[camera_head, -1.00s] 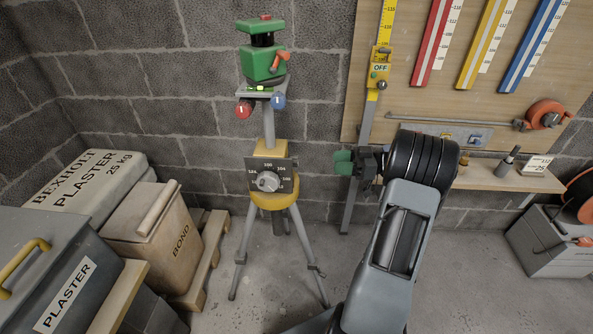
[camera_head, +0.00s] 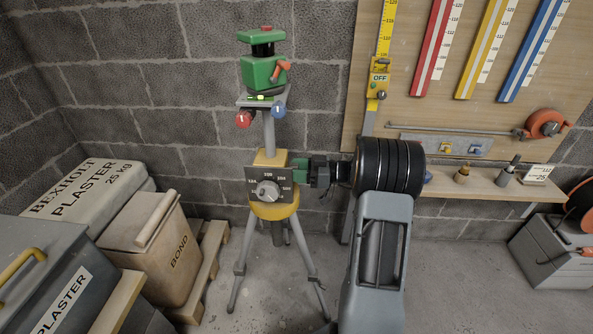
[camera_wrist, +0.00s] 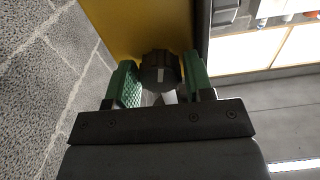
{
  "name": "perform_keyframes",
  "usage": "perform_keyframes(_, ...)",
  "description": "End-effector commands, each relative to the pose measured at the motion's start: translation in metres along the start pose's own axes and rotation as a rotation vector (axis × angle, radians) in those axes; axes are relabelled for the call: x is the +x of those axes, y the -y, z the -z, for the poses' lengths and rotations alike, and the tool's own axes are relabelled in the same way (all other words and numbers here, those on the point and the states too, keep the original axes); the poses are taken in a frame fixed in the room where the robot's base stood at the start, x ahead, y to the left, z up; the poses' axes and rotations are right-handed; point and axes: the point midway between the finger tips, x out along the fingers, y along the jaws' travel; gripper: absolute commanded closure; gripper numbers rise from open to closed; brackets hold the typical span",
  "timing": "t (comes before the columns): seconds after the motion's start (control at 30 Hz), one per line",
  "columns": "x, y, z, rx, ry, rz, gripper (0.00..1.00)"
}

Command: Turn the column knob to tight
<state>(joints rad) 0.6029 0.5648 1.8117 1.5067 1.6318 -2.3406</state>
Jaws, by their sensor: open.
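The column knob (camera_wrist: 158,70) is a dark round knob on the side of the yellow housing (camera_wrist: 140,25), with a pale mark on its face. My gripper (camera_wrist: 160,78) has green finger pads, one on each side of the knob, with a gap visible; it is open. In the head view my gripper (camera_head: 303,172) is at the right side of the yellow housing (camera_head: 272,211) on the tripod, and it hides the knob there. Which setting the knob points to cannot be read.
A grey dial (camera_head: 267,190) with a numbered plate faces front on the housing. Above it stands a green instrument (camera_head: 262,72) with red (camera_head: 243,119) and blue (camera_head: 278,110) knobs below. A wooden shelf (camera_head: 480,185) is at right; a bond box (camera_head: 150,245) is at left.

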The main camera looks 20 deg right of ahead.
Motion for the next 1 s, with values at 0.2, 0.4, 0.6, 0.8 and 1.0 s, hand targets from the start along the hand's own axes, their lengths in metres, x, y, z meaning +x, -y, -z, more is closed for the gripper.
perform_keyframes(0.2, 0.0032, 0.0001, 0.0002, 0.0, 0.0, 0.0, 0.52)
perform_keyframes(0.4, 0.003, 0.0001, 0.0002, 0.0, 0.0, 0.0, 0.58)
perform_keyframes(0.6, 0.0029, 0.0001, 0.0002, 0.0, 0.0, 0.0, 0.77)
perform_keyframes(0.8, 0.0028, 0.0001, 0.0002, 0.002, 0.0, 0.0, 0.86)
perform_keyframes(1.0, 0.0027, 0.0001, -0.0005, 0.05, 0.0, 0.0, 0.86)
